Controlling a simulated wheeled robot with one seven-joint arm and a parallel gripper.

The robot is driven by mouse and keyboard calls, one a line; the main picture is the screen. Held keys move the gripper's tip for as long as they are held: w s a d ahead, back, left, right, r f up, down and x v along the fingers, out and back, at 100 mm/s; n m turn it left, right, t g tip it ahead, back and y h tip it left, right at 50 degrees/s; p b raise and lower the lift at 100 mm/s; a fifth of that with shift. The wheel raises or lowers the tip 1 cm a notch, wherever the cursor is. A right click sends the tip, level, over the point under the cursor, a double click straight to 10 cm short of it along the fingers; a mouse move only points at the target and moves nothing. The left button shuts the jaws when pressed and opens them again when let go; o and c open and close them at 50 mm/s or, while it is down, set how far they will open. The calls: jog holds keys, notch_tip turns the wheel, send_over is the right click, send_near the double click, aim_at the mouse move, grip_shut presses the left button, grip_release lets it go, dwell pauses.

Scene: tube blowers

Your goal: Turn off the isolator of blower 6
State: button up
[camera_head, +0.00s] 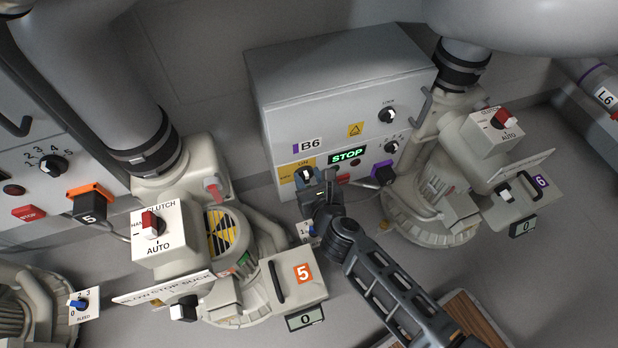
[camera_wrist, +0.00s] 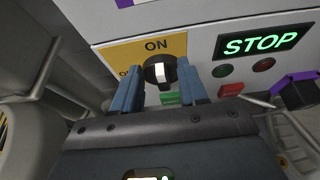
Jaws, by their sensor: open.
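The isolator of blower 6 is a round black knob (camera_wrist: 157,71) with a white grip on a yellow plate (camera_wrist: 120,52). The plate reads "ON" at the top, and a partly hidden label shows at its left. The white grip stands roughly upright, towards "ON". In the head view the knob (camera_head: 306,173) is at the lower left of the grey cabinet marked B6 (camera_head: 345,85). My gripper (camera_wrist: 159,80) is open, its two blue-grey fingers at either side of the knob; whether they touch it I cannot tell. It also shows in the head view (camera_head: 311,186), partly covering the plate.
A green "STOP" display (camera_head: 347,156) and small buttons are right of the knob. A purple-marked black handle (camera_head: 383,174) sticks out at the cabinet's lower right. Blower 5 (camera_head: 227,238) stands left of my arm, blower 6 (camera_head: 432,200) right.

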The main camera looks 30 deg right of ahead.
grip_shut()
dwell(0.5)
jog(key=shift+w+a+n+h, duration=0.1)
jog(key=shift+a+n+h, duration=0.4)
jog(key=shift+n+h, duration=0.45)
jog(key=n, duration=0.1)
jog(key=a+n+h, duration=0.1)
jog(key=n, duration=0.1)
jog(key=shift+w+f, duration=0.1)
jog(key=shift+f, duration=0.2)
jog(key=shift+a+f+n+h+b, duration=0.25)
jog(key=shift+f+n+h+b, duration=0.1)
jog(key=shift+n+h, duration=0.45)
jog(key=shift+a+f+n+h+b, duration=0.25)
jog(key=shift+n+h, duration=0.3)
jog(key=shift+n, duration=0.4)
